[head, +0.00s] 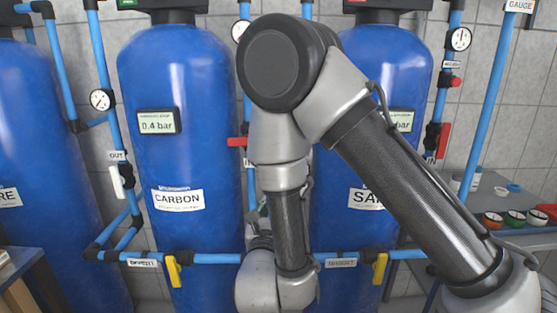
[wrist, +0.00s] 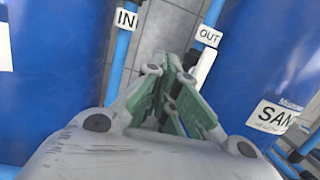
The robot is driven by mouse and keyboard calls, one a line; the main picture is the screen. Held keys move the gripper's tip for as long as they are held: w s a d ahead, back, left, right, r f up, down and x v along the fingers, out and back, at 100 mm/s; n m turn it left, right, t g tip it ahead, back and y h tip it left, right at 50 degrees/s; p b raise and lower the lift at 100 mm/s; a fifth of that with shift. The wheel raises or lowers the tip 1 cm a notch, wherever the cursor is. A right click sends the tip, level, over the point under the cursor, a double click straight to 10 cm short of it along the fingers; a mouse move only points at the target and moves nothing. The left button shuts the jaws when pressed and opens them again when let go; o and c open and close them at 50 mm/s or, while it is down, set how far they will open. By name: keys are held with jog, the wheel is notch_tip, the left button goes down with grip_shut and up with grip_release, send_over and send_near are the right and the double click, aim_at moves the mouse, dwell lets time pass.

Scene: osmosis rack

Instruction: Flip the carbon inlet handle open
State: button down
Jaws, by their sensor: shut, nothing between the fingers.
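The blue carbon tank (head: 180,90) stands left of my arm in the head view. A red handle (head: 237,142) sticks out sideways at the pipe on the tank's right, partly hidden by my arm; it appears to be the carbon inlet handle. In the wrist view a white IN label (wrist: 126,19) marks a blue pipe beside the left tank, and no red handle shows there. My gripper (wrist: 172,70) is shut and empty, pointing into the gap between two tanks, below and right of that label. In the head view my gripper is mostly hidden by my arm.
The sand tank (head: 345,170) stands right, with an OUT label (wrist: 208,36) and a white handle (wrist: 205,64) beside it in the wrist view. Yellow handles (head: 173,271) hang on the low pipes. A bench (head: 470,235) with small items stands at right.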

jog(key=shift+s+a+r+n+t+y, duration=0.2)
jog(key=shift+a+r+t+y, duration=0.1)
jog(key=shift+a+r, duration=0.15)
jog(key=shift+s+a+r+n+t+y, duration=0.1)
jog(key=shift+s+a+r+t+y, duration=0.15)
jog(key=shift+a+r, duration=0.2)
jog(key=shift+w, duration=0.15)
jog(key=w+r, duration=0.6)
jog(key=w, duration=0.3)
jog(key=shift+w+d+r, duration=0.15)
jog(key=shift+w, duration=0.2)
